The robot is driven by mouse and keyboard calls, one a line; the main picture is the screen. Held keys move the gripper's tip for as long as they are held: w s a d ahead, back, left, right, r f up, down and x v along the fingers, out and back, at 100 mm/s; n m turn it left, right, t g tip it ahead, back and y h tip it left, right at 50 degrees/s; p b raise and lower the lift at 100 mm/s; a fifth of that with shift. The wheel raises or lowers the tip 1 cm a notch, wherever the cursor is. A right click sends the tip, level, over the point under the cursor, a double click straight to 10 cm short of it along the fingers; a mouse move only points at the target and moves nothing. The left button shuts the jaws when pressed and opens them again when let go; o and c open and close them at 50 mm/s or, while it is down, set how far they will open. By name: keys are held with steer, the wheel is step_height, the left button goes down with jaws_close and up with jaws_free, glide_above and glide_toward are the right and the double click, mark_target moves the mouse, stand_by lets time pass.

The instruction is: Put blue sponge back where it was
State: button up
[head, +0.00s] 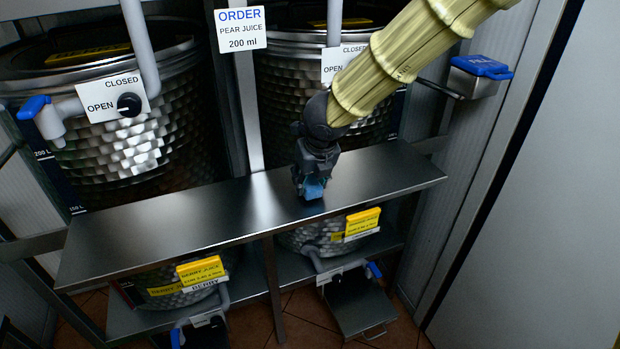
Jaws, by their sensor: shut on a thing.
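My gripper (312,189) is at the end of my arm, which reaches in from the top right. It points down over the right half of a metal shelf (180,226). It is shut on the blue sponge (313,188). Only a small blue part of the sponge shows between the fingers. The sponge is at or just above the shelf top; I cannot tell if it touches.
Two large metal tanks (130,160) stand behind the shelf, with valve labels and blue-handled taps. An order sign (240,28) hangs between them. A blue-topped box (480,72) is on the right wall. The shelf's left half is clear.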

steer(key=shift+f, duration=0.4)
steer(key=shift+f, duration=0.1)
steer(key=o, duration=0.9)
steer(key=shift+r, duration=0.2)
steer(key=shift+b+v, duration=1.45)
steer(key=shift+v, duration=4.55)
